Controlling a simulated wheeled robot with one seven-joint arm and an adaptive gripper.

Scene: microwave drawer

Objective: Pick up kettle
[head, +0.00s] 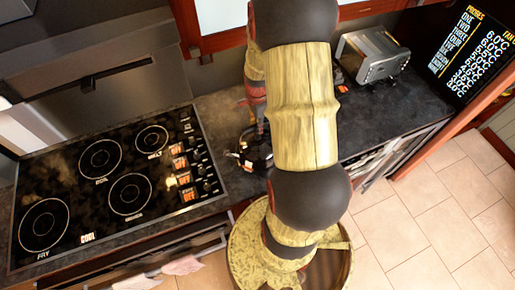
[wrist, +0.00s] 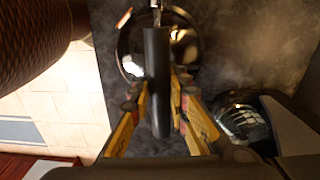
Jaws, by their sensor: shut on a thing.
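The kettle (head: 257,150) is dark and shiny and stands on the dark counter just right of the cooktop, partly hidden by my arm. In the wrist view the kettle's round, shiny metal body (wrist: 184,47) lies beyond its upright black handle (wrist: 157,70). My gripper (wrist: 160,104) has its yellow fingers on both sides of the handle and is shut on it. In the head view the gripper is mostly hidden behind my arm. Any gap between kettle base and counter cannot be made out.
A black cooktop (head: 111,180) with ring burners lies left of the kettle. A silver toaster-like appliance (head: 374,55) and a dark menu board (head: 476,48) stand at the right. A shiny round thing (wrist: 243,118) shows right of the gripper. Counter between kettle and appliance looks mostly clear.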

